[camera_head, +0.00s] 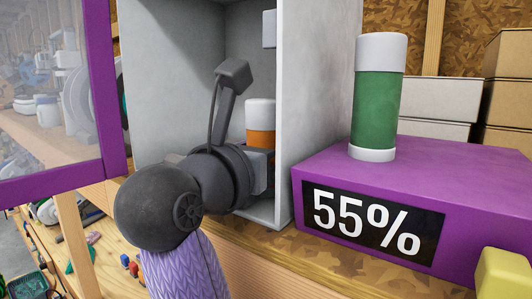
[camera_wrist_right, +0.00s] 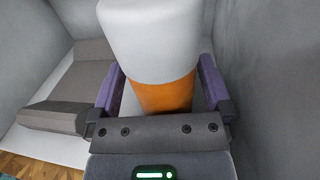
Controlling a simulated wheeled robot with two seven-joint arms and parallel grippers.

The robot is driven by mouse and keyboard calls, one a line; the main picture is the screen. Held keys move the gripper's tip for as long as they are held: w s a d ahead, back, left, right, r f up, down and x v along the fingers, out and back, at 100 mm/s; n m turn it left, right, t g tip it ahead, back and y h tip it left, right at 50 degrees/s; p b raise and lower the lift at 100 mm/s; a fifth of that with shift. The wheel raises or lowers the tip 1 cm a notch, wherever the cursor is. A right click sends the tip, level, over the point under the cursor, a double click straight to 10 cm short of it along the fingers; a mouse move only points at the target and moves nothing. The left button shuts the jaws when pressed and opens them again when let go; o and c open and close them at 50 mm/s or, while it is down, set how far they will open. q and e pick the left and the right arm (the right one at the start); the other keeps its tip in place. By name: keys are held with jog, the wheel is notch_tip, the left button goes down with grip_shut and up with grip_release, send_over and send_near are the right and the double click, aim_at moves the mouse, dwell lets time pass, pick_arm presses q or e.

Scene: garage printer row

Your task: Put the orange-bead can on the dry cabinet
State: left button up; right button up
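The orange-bead can (camera_head: 260,116), white-topped with an orange middle, stands upright inside an open grey compartment (camera_head: 308,90). It also shows close up in the right wrist view (camera_wrist_right: 163,94). My right gripper (camera_head: 260,168) reaches into the compartment. Its purple fingers lie on either side of the can, with a visible gap at the left finger, so it looks open around the can. My wrist hides the can's lower part in the head view. A purple box with a "55%" display (camera_head: 440,168) stands to the right and looks like the dry cabinet. My left gripper is out of view.
A green can with white ends (camera_head: 377,105) stands on the purple box's left part; the top to its right is clear. A purple-framed clear panel (camera_head: 106,85) stands at left. Boxes (camera_head: 440,98) are behind. A yellow object (camera_head: 503,274) is at lower right.

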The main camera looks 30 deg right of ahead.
jog(key=shift+d+r, duration=0.1)
jog(key=shift+s+a, duration=0.2)
jog(key=shift+a, duration=0.05)
jog(key=b+v, duration=0.3)
jog(key=v, duration=0.8)
jog(key=shift+s+a, duration=0.15)
jog(key=shift+a, duration=0.1)
